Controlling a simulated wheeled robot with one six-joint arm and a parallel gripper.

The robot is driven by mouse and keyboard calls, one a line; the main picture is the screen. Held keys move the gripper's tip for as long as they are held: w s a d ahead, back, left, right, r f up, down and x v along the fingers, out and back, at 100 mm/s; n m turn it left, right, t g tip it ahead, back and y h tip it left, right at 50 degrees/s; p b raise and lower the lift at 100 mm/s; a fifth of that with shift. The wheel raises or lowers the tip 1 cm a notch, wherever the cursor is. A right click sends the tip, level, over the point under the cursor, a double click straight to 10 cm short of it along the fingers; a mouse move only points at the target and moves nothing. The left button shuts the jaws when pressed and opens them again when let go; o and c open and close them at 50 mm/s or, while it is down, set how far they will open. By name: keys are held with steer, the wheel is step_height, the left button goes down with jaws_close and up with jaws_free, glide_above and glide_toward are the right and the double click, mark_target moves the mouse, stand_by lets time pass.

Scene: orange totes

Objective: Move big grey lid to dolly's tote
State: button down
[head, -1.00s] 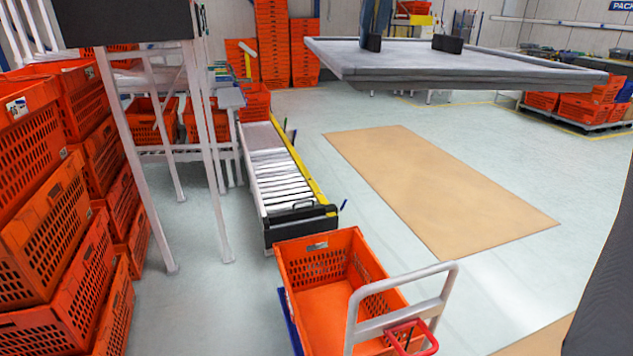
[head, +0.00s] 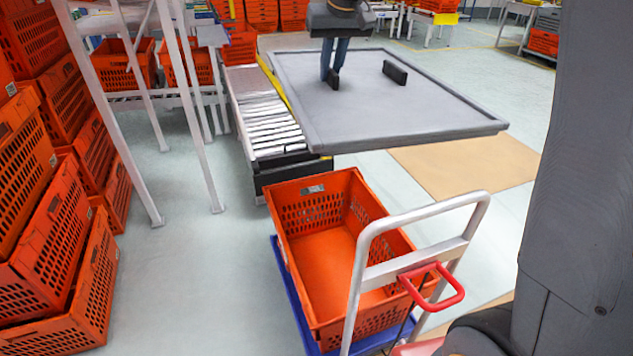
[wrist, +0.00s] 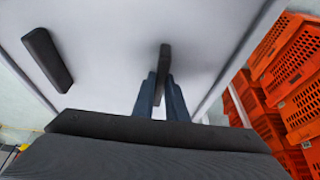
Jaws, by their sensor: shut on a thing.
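The big grey lid (head: 400,115) is a wide flat panel with a raised rim and two dark handles. It is held level in the air, just beyond and to the upper right of the dolly's tote in the head view. My gripper (head: 331,76) is above it, shut on the left handle; the other handle (head: 395,73) is free. The wrist view shows the fingers (wrist: 160,95) around one handle over the lid (wrist: 110,45). The dolly's tote (head: 322,262) is orange, open and empty, and sits on a blue dolly (head: 290,305).
A white push handle with a red grip (head: 440,285) rises at the tote's near right. A roller conveyor (head: 265,120) stands behind the tote. Orange totes (head: 60,200) are stacked at the left. Clear floor lies between the stacks and the dolly.

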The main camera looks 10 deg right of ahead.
steer(key=s+a+f+b, duration=0.1)
steer(key=f+b, duration=1.1)
steer(key=f, duration=1.2)
steer(key=s+a+f+n+b, duration=0.1)
steer(key=f+b, duration=1)
steer(key=f, duration=1.4)
steer(key=shift+s+a+f+b, duration=0.35)
steer(key=shift+a+b, duration=0.05)
steer(key=shift+a, duration=0.35)
steer(key=shift+f, duration=0.3)
steer(key=shift+s, duration=0.1)
steer(key=c, duration=1.7)
jaws_free()
steer(key=shift+f, duration=0.1)
steer(key=shift+s, duration=0.15)
